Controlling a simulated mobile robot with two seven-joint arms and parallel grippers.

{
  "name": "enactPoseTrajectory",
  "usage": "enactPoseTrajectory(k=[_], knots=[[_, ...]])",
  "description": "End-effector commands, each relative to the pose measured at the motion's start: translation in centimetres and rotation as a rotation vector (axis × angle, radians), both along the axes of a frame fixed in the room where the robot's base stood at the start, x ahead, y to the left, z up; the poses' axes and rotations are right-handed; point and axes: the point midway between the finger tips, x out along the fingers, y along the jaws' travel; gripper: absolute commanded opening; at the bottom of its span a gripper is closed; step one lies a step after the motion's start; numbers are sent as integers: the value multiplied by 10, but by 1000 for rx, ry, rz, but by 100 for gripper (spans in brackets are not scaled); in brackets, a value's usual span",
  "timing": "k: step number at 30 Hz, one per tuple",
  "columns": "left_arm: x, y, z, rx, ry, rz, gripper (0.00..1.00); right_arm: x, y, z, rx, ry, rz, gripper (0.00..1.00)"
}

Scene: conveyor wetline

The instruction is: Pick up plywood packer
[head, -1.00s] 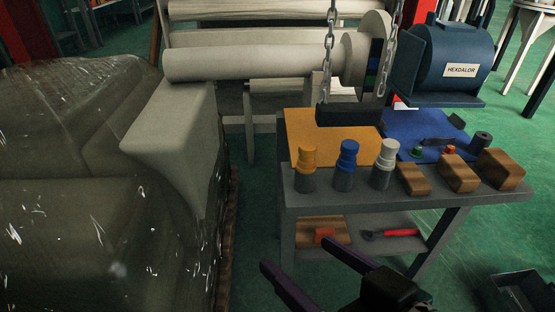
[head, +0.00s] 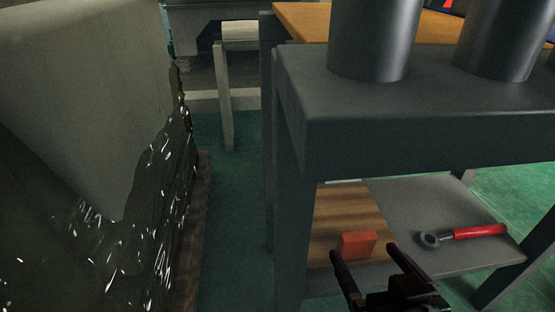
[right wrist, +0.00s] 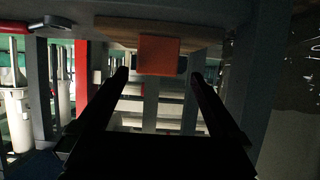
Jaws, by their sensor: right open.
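A flat brown wooden board, which looks like the plywood packer (head: 345,205), lies on the lower shelf of the grey bench. A red-orange block (head: 357,243) sits at its near edge; I cannot tell whether it is fixed to the board. My right gripper (head: 363,250) is open and empty, its two dark fingers pointing at the block from the front. In the right wrist view, which looks upside down, the block (right wrist: 158,50) shows beyond and between the fingertips (right wrist: 160,76), against the board (right wrist: 112,36). My left gripper is not in view.
A red-handled tool (head: 470,233) lies on the shelf (head: 420,200) to the right. The thick bench top (head: 420,125) hangs over the shelf, and a bench leg (head: 293,225) stands left of the board. A wrapped stack (head: 150,200) stands across a strip of green floor.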

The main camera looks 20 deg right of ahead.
Motion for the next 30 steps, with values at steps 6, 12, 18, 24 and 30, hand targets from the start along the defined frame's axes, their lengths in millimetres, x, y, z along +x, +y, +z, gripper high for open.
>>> enactPoseTrajectory(k=[6,12,18,24,30], knots=[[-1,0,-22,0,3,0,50,29,-8,-13,1,-3,1,100],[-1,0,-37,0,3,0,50,49,-15,-19,0,-5,1,100],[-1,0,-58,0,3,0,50,76,-24,-27,0,-5,1,100],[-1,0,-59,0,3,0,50,82,-25,-26,0,-2,2,100],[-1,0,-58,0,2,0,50,81,-25,-25,0,-2,2,91]])
